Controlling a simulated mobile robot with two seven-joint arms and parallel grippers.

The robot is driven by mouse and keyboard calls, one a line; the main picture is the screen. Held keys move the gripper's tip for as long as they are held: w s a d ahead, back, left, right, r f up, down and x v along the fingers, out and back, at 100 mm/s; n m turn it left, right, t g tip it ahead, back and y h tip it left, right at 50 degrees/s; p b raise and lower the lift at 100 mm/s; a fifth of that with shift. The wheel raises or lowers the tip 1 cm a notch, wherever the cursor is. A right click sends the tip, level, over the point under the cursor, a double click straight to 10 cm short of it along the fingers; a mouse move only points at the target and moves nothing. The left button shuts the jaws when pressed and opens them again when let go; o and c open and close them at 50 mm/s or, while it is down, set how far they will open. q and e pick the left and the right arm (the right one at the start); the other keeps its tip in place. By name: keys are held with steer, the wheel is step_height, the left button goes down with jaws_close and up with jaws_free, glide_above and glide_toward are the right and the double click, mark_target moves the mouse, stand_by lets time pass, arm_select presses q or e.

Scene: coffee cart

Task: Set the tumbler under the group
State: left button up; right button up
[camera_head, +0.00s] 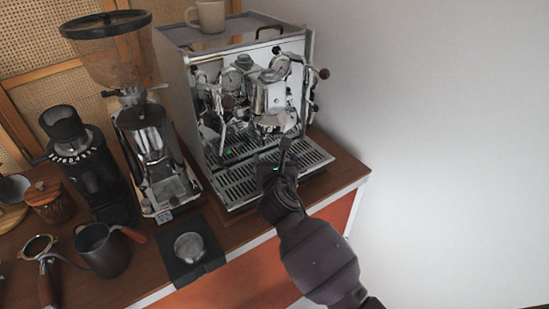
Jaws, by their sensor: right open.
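The espresso machine (245,75) stands on the wooden cart top, with its chrome group (272,100) on the front face above the slotted drip tray (236,190). My right gripper (272,158) reaches in from the lower right, over the drip tray and below the group. It is open. My left gripper is not in view.
Left of the machine stand a large grinder (150,150) and a smaller black grinder (85,160). A dark pitcher (103,252), a portafilter (40,250) and a tamping mat (205,262) lie in front. A beige mug (210,15) is on the machine. A wall is at the right.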

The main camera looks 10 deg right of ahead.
steer(key=v, duration=0.9)
steer(key=shift+s, duration=0.1)
